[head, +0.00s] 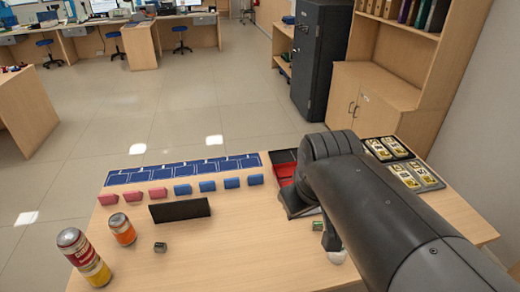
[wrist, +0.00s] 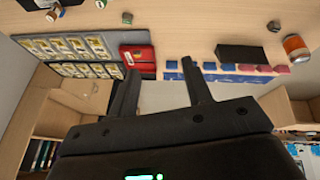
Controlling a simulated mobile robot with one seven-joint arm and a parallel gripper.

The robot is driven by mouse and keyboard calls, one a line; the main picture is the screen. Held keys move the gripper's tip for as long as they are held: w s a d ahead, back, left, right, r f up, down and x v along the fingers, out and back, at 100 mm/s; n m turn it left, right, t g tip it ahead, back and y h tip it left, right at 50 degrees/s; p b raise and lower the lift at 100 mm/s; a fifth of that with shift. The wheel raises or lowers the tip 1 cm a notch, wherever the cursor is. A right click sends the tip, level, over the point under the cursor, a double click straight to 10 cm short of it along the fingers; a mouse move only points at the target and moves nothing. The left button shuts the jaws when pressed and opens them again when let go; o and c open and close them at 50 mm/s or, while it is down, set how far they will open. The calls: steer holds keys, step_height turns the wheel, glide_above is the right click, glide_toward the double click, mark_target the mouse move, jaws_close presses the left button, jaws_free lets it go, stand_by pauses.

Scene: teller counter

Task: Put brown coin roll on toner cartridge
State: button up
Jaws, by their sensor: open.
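A black toner cartridge (head: 180,211), a long dark block, lies on the counter behind the small dark block. It also shows in the wrist view (wrist: 246,54), right of my fingers. I cannot clearly make out the brown coin roll. A small roll-like piece (wrist: 53,14) at the top left of the wrist view may be it, but its colour is unclear. My gripper (wrist: 160,80) is open, with nothing between its two fingers. It points over the counter, apart from the toner cartridge.
A red tray (wrist: 138,58) and banknote trays (head: 409,177) stand at the right. Pink and blue bundles (head: 182,190) line the far side. Cans (head: 83,257) stand at the left. A small dark block (head: 160,247) and a green piece (head: 317,226) lie nearer. The front middle is clear.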

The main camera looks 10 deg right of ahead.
steer(key=shift+s+a+f+m+t+y, duration=0.15)
steer(key=shift+s+a+m+t+y, duration=0.1)
steer(key=shift+s+a+m, duration=0.5)
steer(key=shift+s+a+f+m+t+y, duration=0.15)
steer(key=shift+s+a+m+y, duration=0.1)
steer(key=shift+s+a+m, duration=0.5)
steer(key=shift+s+d, duration=0.15)
steer(key=shift+d, duration=0.1)
